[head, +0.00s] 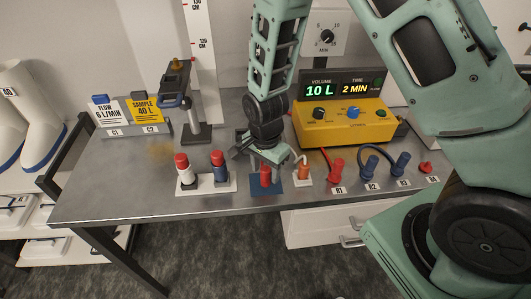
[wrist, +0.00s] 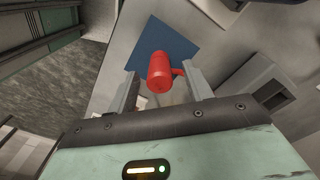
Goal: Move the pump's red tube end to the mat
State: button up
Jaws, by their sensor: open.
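A blue mat (head: 284,187) lies near the bench's front edge, and it also shows in the wrist view (wrist: 175,40). A red cylindrical piece (head: 265,177) stands on it; the wrist view shows this piece (wrist: 160,70) with a short side stub and no visible tube. My gripper (head: 260,154) is just above the mat. In the wrist view its open fingers (wrist: 163,86) lie either side of the red piece, with gaps. The yellow pump (head: 343,123) stands behind, right. A red tube runs from its front to a red end piece (head: 336,170) at R1.
Blue end pieces stand at R2 (head: 370,169) and R3 (head: 401,165), and a small red piece (head: 426,168) at R4. An orange piece (head: 303,171) stands right of the mat. Two red-topped containers (head: 184,170) (head: 219,167) stand left. The bench's front left is clear.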

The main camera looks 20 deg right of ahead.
notch_tip(320, 180, up, 17)
jog(key=b, duration=0.2)
dwell(0.7)
jog(key=s+a+n, duration=0.3)
jog(key=s+n, duration=0.7)
jog(key=s+a+n+b, duration=0.1)
jog(key=s+a+n, duration=0.2)
jog(key=s+n, duration=0.7)
jog(key=shift+a+r+y, duration=0.15)
jog(key=shift+r+y, duration=0.15)
jog(key=shift+r, duration=0.05)
